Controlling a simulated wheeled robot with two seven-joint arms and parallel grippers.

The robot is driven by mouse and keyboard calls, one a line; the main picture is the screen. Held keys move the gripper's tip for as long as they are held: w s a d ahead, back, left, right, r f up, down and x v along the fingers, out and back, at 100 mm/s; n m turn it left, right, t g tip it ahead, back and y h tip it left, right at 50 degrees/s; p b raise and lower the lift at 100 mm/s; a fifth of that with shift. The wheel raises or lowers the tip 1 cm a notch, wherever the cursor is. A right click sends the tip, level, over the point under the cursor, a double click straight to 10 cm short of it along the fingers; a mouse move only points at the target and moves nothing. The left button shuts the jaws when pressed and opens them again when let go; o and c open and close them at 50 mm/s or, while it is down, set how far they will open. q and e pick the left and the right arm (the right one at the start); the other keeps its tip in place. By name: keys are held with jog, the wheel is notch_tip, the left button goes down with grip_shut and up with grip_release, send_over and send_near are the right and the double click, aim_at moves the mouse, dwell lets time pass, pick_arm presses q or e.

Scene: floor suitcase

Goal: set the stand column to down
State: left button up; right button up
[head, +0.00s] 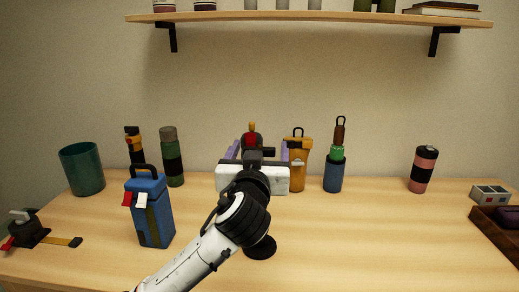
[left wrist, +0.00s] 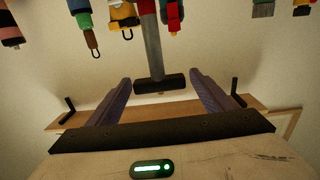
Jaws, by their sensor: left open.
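The stand column (left wrist: 151,48) shows in the left wrist view as a grey post with a black crossbar (left wrist: 160,84) at its end. That view is upside down. In the head view the post is mostly hidden behind my left arm, and a dark part (head: 268,151) between the fingers seems to be the crossbar. A black round disc (head: 260,248) on the table may be the stand's foot. My left gripper (head: 258,147) is open, its purple fingers pointing away from me on either side of the crossbar, with visible gaps. My right gripper is not in view.
A blue lantern-like box (head: 150,212) stands left of my arm. Behind stand a red-topped item (head: 252,130), an orange canister (head: 299,163) and a blue-green bottle (head: 334,172). A pink bottle (head: 424,168) stands right. A shelf (head: 310,17) hangs above.

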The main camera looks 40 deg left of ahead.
pick_arm(q)
jog(key=shift+c, duration=0.3)
jog(key=c, duration=1.5)
jog(key=shift+o, duration=0.2)
notch_tip(320, 180, down, 6)
jog(key=b, duration=0.4)
jog(key=shift+f+b, duration=0.3)
jog(key=shift+b, duration=0.1)
jog(key=o, duration=1.5)
jog(key=shift+w+f, duration=0.1)
jog(key=shift+r, duration=0.2)
